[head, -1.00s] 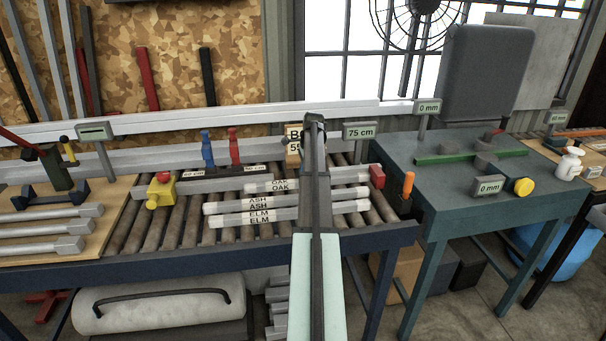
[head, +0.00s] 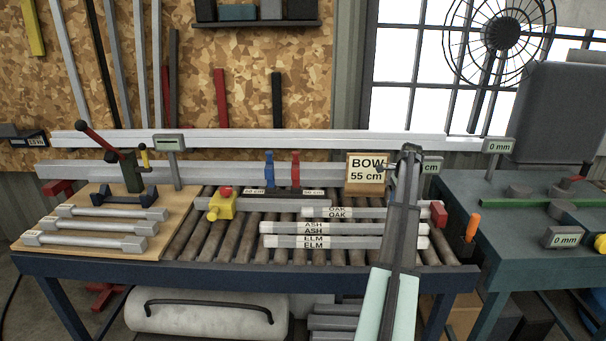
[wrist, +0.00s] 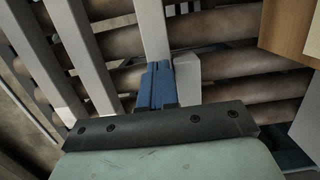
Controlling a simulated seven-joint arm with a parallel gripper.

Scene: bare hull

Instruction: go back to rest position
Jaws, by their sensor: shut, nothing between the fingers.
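My arm rises from the bottom of the head view, over the right part of the roller bench (head: 200,275). Its dark upper joint stands just right of the BOW 55 cm box (head: 367,176), and the arm hides part of the bars behind it. In the wrist view, my gripper (wrist: 158,82) shows as narrow blue fingers beyond a dark bolted plate. The fingers are together and empty. Rollers and pale bars (wrist: 82,52) lie beyond them; the gap to these is hard to judge.
Labelled OAK, ASH and ELM bars (head: 290,241) lie on the rollers. A blue clamp (head: 269,170), a red clamp (head: 295,170) and a yellow block with a red button (head: 223,205) stand left of my arm. A green-grey table (head: 470,190) is at right.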

